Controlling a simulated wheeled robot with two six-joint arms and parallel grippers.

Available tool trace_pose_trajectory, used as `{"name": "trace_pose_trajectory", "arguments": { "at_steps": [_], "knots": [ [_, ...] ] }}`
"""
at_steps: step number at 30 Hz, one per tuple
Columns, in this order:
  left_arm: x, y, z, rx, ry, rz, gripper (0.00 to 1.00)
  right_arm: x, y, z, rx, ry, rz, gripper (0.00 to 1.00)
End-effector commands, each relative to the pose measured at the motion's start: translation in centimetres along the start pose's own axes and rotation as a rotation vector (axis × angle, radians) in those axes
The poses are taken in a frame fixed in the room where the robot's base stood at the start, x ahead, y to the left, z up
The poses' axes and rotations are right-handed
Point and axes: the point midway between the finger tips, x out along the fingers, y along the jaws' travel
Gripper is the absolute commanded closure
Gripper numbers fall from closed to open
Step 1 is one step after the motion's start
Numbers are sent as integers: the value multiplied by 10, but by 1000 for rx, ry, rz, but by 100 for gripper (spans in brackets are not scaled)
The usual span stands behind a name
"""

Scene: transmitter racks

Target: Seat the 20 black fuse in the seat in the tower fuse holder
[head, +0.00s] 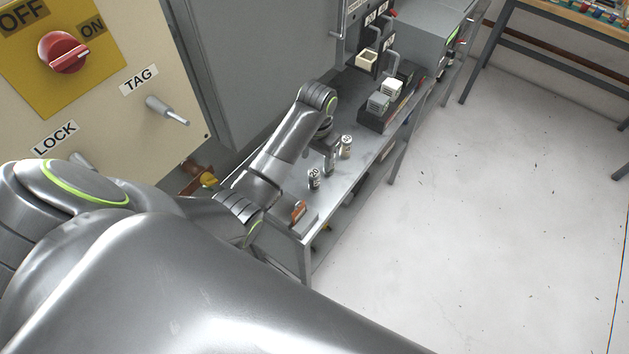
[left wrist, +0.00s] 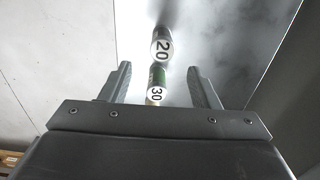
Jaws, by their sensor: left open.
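My left gripper (head: 328,158) reaches down over the grey bench. In the left wrist view its two fingers (left wrist: 159,70) are apart, with nothing clamped between them. A fuse marked 20 (left wrist: 162,45) stands beyond the fingertips; its body colour is hard to tell there. A fuse marked 30 (left wrist: 156,92), with a green band, shows between the fingers. In the head view a dark fuse (head: 314,179) and a cream fuse (head: 346,146) stand on the bench beside the gripper; their numbers are unreadable. I cannot tell which fitting is the tower fuse holder. My right gripper is not in view.
A black base with pale blocks (head: 378,102) sits farther along the bench (head: 350,180), below a panel with handles (head: 372,20). A small block with an orange part (head: 299,212) lies at the near end. A large grey cabinet (head: 260,70) borders the left.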

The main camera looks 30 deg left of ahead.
Motion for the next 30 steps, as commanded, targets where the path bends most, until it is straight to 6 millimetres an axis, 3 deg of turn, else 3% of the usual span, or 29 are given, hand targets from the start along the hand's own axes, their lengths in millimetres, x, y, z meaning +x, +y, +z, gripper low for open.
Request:
{"name": "trace_pose_trajectory", "arguments": {
  "at_steps": [3,11,21,30],
  "knots": [
    [16,0,1,-1,-3,1,44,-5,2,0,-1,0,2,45],
    [32,0,2,0,-3,1,44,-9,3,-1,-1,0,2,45],
    [72,-2,7,0,-3,0,44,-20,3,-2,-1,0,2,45],
    [78,-2,7,0,0,0,44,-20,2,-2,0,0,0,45]
  ]
}}
